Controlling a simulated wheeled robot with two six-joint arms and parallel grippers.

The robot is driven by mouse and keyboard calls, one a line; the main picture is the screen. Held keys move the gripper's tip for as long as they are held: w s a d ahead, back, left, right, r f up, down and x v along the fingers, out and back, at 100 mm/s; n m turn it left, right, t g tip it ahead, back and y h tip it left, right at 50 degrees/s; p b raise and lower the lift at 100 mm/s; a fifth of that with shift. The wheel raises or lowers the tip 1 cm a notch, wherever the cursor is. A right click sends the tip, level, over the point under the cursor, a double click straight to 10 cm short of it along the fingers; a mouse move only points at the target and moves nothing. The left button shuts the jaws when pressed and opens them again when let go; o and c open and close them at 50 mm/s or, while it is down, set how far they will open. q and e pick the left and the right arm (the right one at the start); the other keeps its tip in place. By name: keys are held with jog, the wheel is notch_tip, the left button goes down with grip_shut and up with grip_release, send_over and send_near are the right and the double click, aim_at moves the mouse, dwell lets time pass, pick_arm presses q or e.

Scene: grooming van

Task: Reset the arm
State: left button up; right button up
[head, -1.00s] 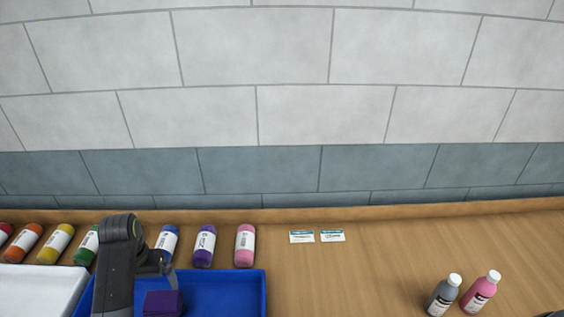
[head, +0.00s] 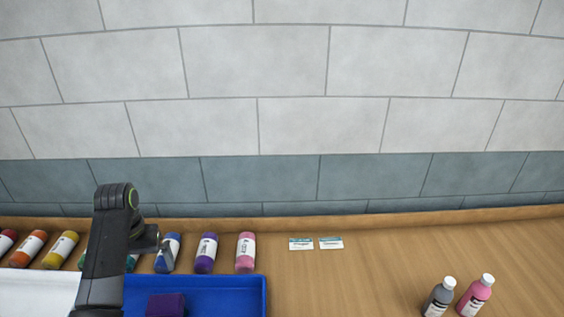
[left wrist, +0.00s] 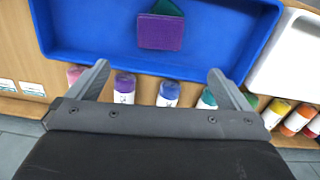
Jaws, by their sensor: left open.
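My left arm comes in from the lower left in the head view, with its left gripper (head: 166,247) above the row of bottles behind the blue tray (head: 235,280). In the left wrist view the left gripper (left wrist: 159,72) has its two fingers spread wide with nothing between them. A purple block (left wrist: 160,33) and a green piece beside it lie in the blue tray; the purple block also shows in the head view (head: 166,304). My right gripper is not in view.
Several coloured bottles, such as a purple one (head: 206,253) and a pink one (head: 246,252), lie along the wall. A white tray (head: 38,291) is at left. Two small cards (head: 316,243) lie mid-counter. Grey (head: 439,297) and pink (head: 475,295) bottles stand at right.

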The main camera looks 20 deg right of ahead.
pick_arm(q)
jog(key=s+a+f+n+t, duration=0.2)
jog(key=s+a+f+n, duration=0.1)
jog(key=s+a+f, duration=1.25)
jog(key=s+a+r+t+y, duration=0.1)
jog(key=s+a+r, duration=0.2)
jog(key=s, duration=0.9)
jog(key=s+a+r+t+y, duration=0.1)
jog(key=s+a+r, duration=0.15)
jog(key=s, duration=0.95)
notch_tip(320, 180, down, 31)
jog(key=a+g+b, duration=0.1)
jog(key=g+b, duration=0.1)
jog(key=b, duration=0.6)
jog(key=s+f+b, duration=0.2)
jog(key=s+f, duration=0.3)
jog(key=f, duration=0.3)
jog(key=s+d+f+b, duration=0.1)
jog(key=s+f, duration=0.3)
jog(key=f, duration=0.4)
jog(key=s+f+h+b, duration=0.1)
jog(key=s+f+b, duration=0.2)
jog(key=s+f, duration=0.2)
jog(key=shift+s+d+f+n+g, duration=0.15)
jog(key=shift+s+f+n+g, duration=0.2)
jog(key=shift+f, duration=1.2)
